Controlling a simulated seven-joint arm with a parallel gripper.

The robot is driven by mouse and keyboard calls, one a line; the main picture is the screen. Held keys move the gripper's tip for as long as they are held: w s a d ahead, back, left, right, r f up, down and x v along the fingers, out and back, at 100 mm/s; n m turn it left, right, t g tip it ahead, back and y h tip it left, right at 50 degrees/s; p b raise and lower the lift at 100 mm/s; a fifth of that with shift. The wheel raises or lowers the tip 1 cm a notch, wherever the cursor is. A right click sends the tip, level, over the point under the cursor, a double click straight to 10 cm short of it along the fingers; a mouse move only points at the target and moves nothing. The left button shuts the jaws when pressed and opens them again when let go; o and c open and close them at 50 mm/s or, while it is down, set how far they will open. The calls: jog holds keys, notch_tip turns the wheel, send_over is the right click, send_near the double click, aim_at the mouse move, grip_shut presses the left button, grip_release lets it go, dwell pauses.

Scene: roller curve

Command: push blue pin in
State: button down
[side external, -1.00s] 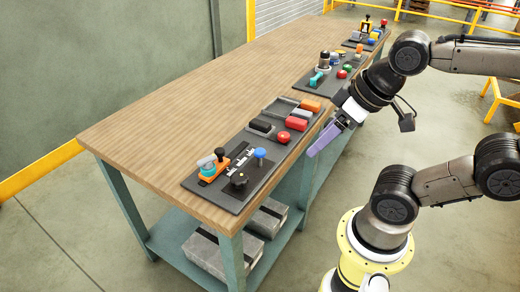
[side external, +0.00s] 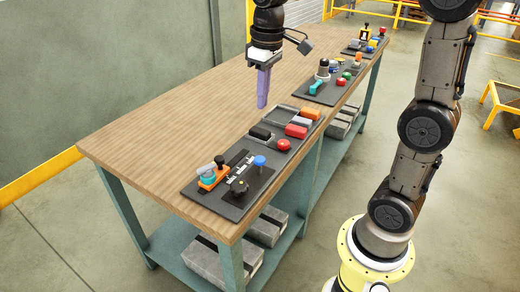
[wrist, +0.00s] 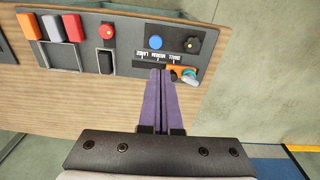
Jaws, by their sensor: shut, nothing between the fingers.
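The blue pin (side external: 259,161) has a round blue head and stands up from the dark panel (side external: 228,204) at the near end of the table. In the wrist view its head (wrist: 155,43) shows just beyond my fingertips, slightly left of them. My gripper (side external: 262,106) has long purple fingers pointing down, above the table and behind the panel. In the wrist view the fingers (wrist: 161,72) lie side by side with nothing held. They are apart from the pin.
Beside the pin are a black knob (side external: 238,187) and an orange clamp piece (side external: 212,179) with a teal part. A red button (side external: 284,144), red block (side external: 296,131), black block (side external: 261,133) and orange block (side external: 310,113) sit farther along. The table's left side is bare wood.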

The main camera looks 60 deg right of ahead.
aim_at(260, 159)
jog(key=shift+g, duration=0.5)
jog(key=f, duration=0.5)
jog(key=w+d+f, duration=0.1)
jog(key=f, duration=1.1)
jog(key=shift+w+d, duration=0.25)
jog(key=shift+w, duration=0.05)
